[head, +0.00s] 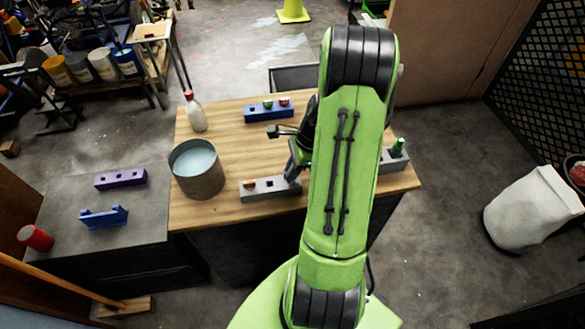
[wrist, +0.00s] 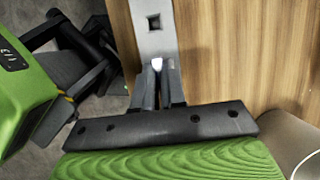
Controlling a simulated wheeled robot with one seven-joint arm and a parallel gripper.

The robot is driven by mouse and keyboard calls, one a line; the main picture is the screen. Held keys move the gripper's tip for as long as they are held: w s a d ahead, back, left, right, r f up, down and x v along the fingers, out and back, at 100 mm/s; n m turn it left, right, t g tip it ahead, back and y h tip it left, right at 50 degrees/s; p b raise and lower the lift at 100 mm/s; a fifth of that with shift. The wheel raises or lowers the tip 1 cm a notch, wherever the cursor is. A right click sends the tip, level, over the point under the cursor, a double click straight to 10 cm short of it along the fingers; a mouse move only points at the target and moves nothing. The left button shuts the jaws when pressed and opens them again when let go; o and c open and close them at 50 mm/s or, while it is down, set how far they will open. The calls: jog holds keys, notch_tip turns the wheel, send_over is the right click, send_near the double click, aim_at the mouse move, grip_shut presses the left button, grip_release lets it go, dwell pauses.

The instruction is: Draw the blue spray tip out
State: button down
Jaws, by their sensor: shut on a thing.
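A grey block (head: 262,192) with square holes lies near the front edge of the wooden table; it also shows in the wrist view (wrist: 153,42). My gripper (wrist: 157,68) is at this block, its fingers close together on a small pale tip (wrist: 157,62). Only a whitish bit of the tip shows between the fingers, so its blue colour and its depth in the block cannot be told. One square hole (wrist: 154,22) beyond the fingers looks empty. In the head view my gripper (head: 293,174) is partly hidden by my arm, at the block's right end. An orange-brown tip (head: 249,184) sits at its left end.
A blue block (head: 262,116) holds red and green tips behind. A round tin (head: 197,185) and a bottle (head: 196,118) stand left. Another grey block (head: 396,163) with a green piece is right of my arm. A purple block (head: 120,178) lies on the side table.

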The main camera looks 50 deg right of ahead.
jog(key=shift+r+p, duration=2.3)
jog(key=shift+r, duration=0.2)
